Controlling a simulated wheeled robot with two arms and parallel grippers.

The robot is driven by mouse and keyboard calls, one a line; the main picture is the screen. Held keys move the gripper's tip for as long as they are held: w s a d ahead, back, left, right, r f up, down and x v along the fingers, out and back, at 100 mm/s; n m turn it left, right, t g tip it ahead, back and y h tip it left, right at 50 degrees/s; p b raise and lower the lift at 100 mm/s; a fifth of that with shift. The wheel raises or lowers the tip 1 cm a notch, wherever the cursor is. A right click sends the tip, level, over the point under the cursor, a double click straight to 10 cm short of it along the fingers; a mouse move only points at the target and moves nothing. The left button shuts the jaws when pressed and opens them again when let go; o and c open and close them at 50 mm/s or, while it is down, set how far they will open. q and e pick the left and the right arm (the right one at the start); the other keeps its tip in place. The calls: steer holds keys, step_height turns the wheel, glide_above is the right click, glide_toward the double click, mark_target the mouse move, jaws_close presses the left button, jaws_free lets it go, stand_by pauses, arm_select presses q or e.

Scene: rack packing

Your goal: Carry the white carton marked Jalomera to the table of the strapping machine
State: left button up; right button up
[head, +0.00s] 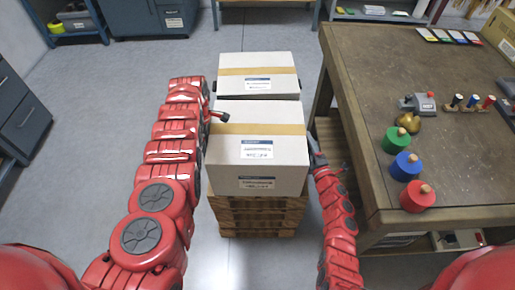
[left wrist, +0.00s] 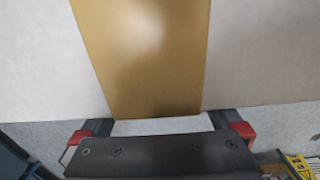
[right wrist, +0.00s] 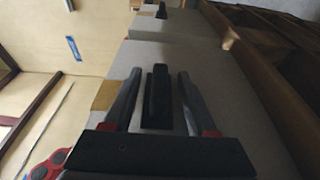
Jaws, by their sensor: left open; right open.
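Two white cartons with tan tape sit one behind the other: a near carton (head: 225,150) on a wooden pallet stack (head: 258,215) and a far carton (head: 235,62). Their labels are too small to read, so I cannot tell which is marked Jalomera. My left gripper (head: 216,116) is open at the near carton's left side; the left wrist view shows the taped carton (left wrist: 50,60) in front of its fingers. My right gripper (head: 317,158) is open at the right side; in the right wrist view its fingers lie either side of a black handle (right wrist: 157,98). I cannot identify the strapping machine's table.
A brown-topped table (head: 365,75) stands close on the right, holding green (head: 396,141), blue (head: 404,168) and red (head: 416,198) knobbed cylinders. Dark cabinets (head: 22,115) stand at the left. The floor (head: 95,120) between them and my left arm is clear.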

arm_select(q)
steer(key=shift+c, duration=0.2)
steer(key=c, duration=0.9)
arm_select(e)
jaws_close()
arm_select(q)
jaws_close()
